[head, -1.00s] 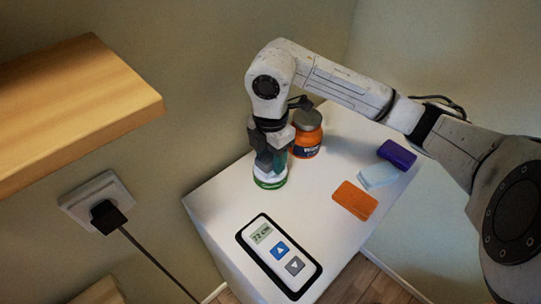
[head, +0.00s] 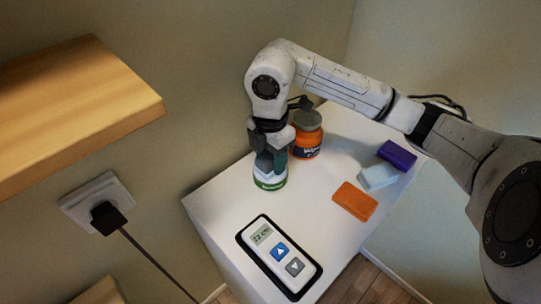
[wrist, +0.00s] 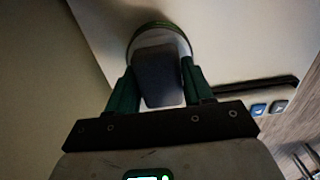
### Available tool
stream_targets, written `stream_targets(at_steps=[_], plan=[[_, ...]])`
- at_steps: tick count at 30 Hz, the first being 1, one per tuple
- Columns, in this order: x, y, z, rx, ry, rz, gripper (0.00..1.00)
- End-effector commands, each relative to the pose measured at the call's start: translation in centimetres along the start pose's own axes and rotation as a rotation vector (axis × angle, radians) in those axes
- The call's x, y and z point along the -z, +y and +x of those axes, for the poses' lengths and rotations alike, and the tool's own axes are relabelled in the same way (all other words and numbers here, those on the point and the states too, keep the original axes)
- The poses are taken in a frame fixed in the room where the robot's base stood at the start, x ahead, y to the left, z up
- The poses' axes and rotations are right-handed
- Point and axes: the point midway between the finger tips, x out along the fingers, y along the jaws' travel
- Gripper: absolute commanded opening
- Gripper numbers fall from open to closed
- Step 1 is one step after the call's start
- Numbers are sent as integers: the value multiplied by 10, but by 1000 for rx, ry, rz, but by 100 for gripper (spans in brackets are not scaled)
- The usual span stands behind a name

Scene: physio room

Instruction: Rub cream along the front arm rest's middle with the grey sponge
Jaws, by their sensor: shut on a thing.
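My gripper (head: 271,164) points down over the low white and green tub (head: 271,184) on the white table. In the wrist view the green fingers of my gripper (wrist: 158,82) are shut on the dark grey sponge (wrist: 158,80). The sponge lies over the round tub (wrist: 160,30), whose green rim shows behind it. I cannot tell whether the sponge touches what is in the tub. I cannot make out a front arm rest in these views.
An orange jar (head: 307,142) with a grey lid stands close behind my gripper. Orange (head: 355,201), pale blue (head: 377,177) and purple (head: 397,155) blocks lie to the right. A controller (head: 279,257) lies in front. A wooden board (head: 75,105) juts in at left above a plugged socket (head: 97,203).

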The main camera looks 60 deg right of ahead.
Motion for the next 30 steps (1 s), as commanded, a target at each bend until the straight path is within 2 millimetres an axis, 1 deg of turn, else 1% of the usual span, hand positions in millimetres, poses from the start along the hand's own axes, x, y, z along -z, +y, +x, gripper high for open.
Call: stream_targets(at_steps=[1,3,24,27,30], plan=[[0,0,-6,-1,-1,0,27],[0,0,-12,-2,0,0,27],[0,0,-63,-4,0,-1,27],[0,0,-68,-3,0,-1,27],[0,0,-68,-3,0,-1,27]])
